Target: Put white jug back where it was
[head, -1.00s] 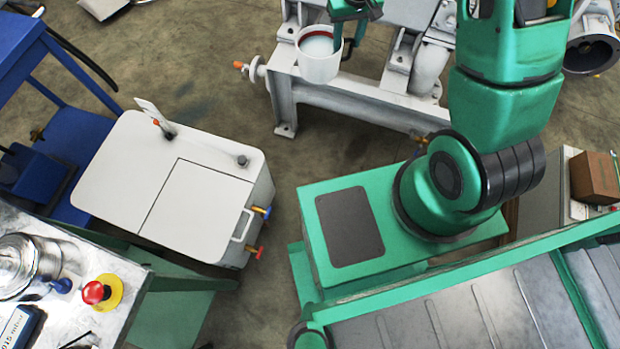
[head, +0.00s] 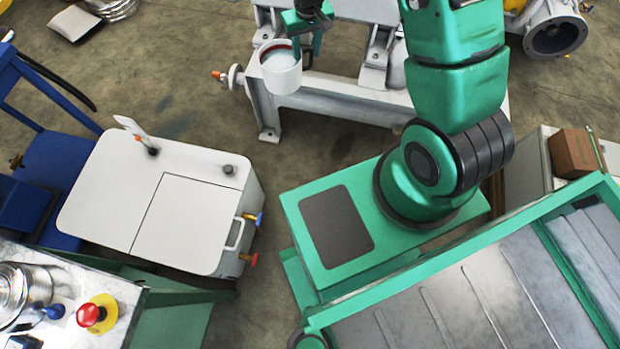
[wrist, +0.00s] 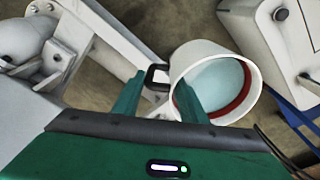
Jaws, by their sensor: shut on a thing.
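The white jug (head: 282,75) is upright or nearly so at the top of the head view, in front of the grey machine frame. It has a reddish-brown band inside its rim and a pale blue-white inside. My gripper (head: 306,46) is at its right side, shut on the jug. In the wrist view the jug (wrist: 213,62) sits at the fingertips of my gripper (wrist: 157,98). One finger is over the rim and the other is outside the wall, near a dark handle (wrist: 157,77). The jug's underside is hidden.
The grey machine frame (head: 350,98) stands behind and right of the jug, with a small orange-tipped handwheel (head: 236,77) close left. A white cabinet (head: 190,215) stands lower left. A workbench (head: 125,290) with a red button (head: 88,315) is at bottom left. Open floor (head: 190,60) lies left of the jug.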

